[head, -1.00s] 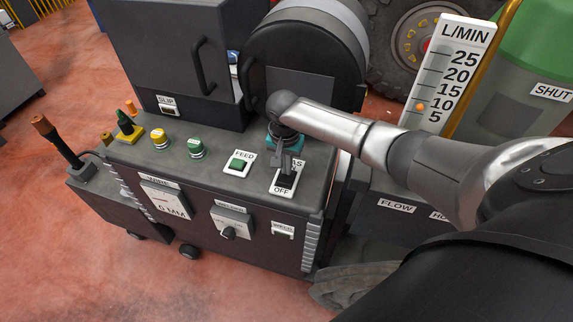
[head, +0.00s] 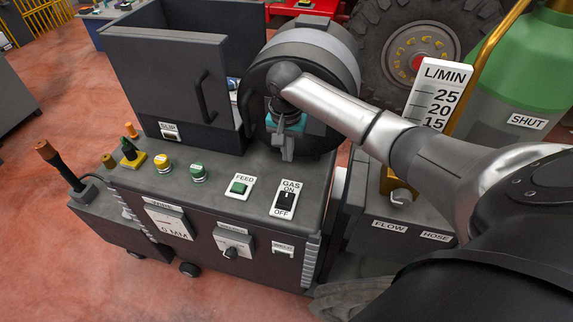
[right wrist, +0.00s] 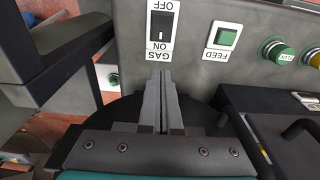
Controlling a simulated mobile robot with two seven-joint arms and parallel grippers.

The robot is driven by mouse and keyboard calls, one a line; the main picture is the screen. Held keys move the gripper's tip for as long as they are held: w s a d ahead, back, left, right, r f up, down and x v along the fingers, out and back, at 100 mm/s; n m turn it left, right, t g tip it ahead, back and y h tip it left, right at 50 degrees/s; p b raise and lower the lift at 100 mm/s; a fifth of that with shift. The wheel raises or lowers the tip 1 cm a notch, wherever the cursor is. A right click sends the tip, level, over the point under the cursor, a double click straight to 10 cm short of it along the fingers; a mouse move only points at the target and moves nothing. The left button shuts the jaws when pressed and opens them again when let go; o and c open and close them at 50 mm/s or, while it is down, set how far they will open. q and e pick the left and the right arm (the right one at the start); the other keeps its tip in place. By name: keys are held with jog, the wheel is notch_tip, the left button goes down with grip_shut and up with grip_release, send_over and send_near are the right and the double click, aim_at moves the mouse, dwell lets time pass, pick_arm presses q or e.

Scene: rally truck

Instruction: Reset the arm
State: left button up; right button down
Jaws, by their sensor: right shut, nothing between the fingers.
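My right arm comes in from the right of the head view. Its gripper (head: 287,150) hangs above the back of the welding machine's top (head: 220,170), in front of the round drum. The right wrist view shows its two fingers (right wrist: 163,100) together, with nothing between them. The fingertips are near the ON end of the gas switch plate (head: 285,198) and apart from the black rocker. The gas switch also shows in the right wrist view (right wrist: 160,28). My left gripper is not in view.
The green FEED button (head: 238,187) is left of the gas switch. Green and yellow knobs (head: 198,172) sit further left. An open dark box (head: 165,80) and the drum (head: 300,75) stand behind. A flow gauge (head: 438,98) and green cylinder (head: 520,75) are at right.

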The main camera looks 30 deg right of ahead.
jog(key=shift+d+r, duration=0.1)
jog(key=shift+r, duration=0.35)
